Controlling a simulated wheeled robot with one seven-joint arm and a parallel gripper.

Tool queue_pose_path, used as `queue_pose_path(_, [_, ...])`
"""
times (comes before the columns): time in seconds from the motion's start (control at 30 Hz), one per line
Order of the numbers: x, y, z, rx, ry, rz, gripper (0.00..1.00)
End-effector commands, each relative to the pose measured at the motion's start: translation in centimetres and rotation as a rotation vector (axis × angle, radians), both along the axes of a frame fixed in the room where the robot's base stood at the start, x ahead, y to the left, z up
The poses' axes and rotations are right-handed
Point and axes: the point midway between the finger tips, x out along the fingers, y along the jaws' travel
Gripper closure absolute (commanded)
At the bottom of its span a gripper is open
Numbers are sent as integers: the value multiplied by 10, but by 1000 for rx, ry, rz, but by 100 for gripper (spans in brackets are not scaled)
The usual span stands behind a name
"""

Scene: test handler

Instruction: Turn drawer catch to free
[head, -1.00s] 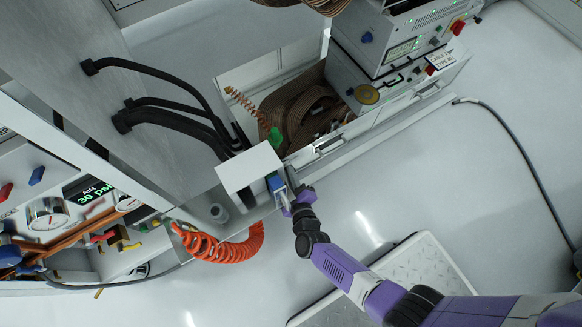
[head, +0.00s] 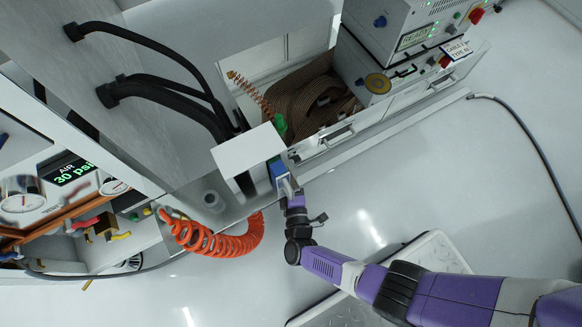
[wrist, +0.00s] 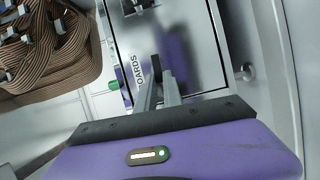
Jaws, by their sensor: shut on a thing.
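In the wrist view, my gripper (wrist: 160,88) has its two grey fingers close together on a small dark upright piece, which looks like the drawer catch (wrist: 156,64). The catch stands out from a shiny metal drawer front (wrist: 205,55) marked "BOARDS". Most of the catch is hidden between the fingers, so its exact angle cannot be told. In the head view, my gripper (head: 289,188) is at the blue-sided part below a white box top (head: 248,150). The catch itself cannot be made out there.
A drawer handle (wrist: 140,7) shows above the catch in the wrist view. A coiled orange hose (head: 215,238) hangs left of my arm. An open bay with brown cable (head: 310,100) lies behind.

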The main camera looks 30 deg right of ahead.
Motion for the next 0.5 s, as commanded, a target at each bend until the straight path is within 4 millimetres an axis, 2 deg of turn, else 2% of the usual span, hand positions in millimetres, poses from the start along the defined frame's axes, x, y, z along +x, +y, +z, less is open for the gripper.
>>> queue_pose_path(0.5, [0,0,-2,-70,1,2,100])
